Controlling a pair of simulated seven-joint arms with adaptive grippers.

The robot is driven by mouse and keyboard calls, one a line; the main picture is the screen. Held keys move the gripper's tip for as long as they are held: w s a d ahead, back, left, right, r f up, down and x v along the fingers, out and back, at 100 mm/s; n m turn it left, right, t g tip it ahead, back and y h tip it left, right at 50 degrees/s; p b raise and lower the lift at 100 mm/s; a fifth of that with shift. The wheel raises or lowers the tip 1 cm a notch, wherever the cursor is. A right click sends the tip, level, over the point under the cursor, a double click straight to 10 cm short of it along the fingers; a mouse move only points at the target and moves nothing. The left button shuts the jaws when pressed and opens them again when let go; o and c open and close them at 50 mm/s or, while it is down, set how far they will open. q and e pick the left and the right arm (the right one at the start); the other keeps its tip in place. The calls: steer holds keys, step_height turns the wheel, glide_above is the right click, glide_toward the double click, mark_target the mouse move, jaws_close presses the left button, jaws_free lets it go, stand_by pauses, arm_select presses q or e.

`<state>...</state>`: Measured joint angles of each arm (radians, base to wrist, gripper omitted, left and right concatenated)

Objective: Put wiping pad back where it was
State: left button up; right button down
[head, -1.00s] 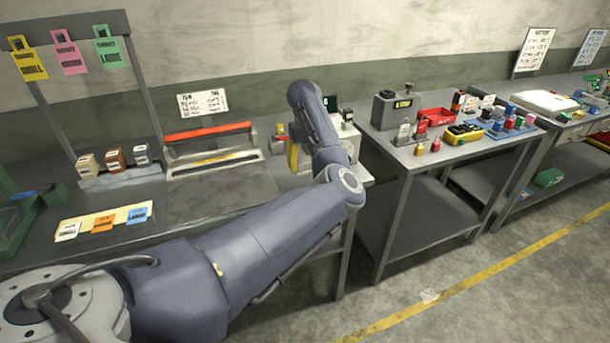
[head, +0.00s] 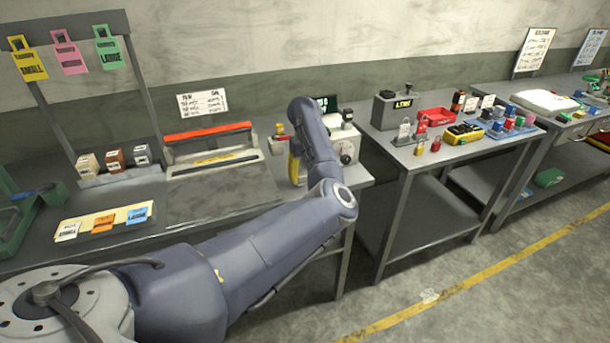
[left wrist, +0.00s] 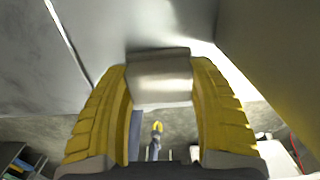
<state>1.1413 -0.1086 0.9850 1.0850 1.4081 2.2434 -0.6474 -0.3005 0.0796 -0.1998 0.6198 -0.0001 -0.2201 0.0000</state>
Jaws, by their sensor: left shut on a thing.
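My left gripper (head: 293,170) shows in the head view as a bit of yellow finger behind the forearm, low over the right part of the near bench (head: 215,197). In the left wrist view its two yellow fingers (left wrist: 160,80) are shut on a pale grey block (left wrist: 162,82), which I take to be the wiping pad. The block sits between the fingertips against a grey surface; I cannot tell whether it touches it. The pad is hidden in the head view.
A white device with a dial (head: 345,150) stands just right of my left forearm. A sealer with a red bar (head: 208,132) is to the left. Colored cards (head: 103,223) lie farther left. A second bench (head: 395,145) holds several small items, beyond a gap.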

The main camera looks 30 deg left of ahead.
mark_target(305, 172)
arm_select(q)
steer(key=o, duration=1.2)
steer(key=shift+f, duration=0.1)
step_height(305, 172, up, 12)
steer(key=shift+r, duration=0.2)
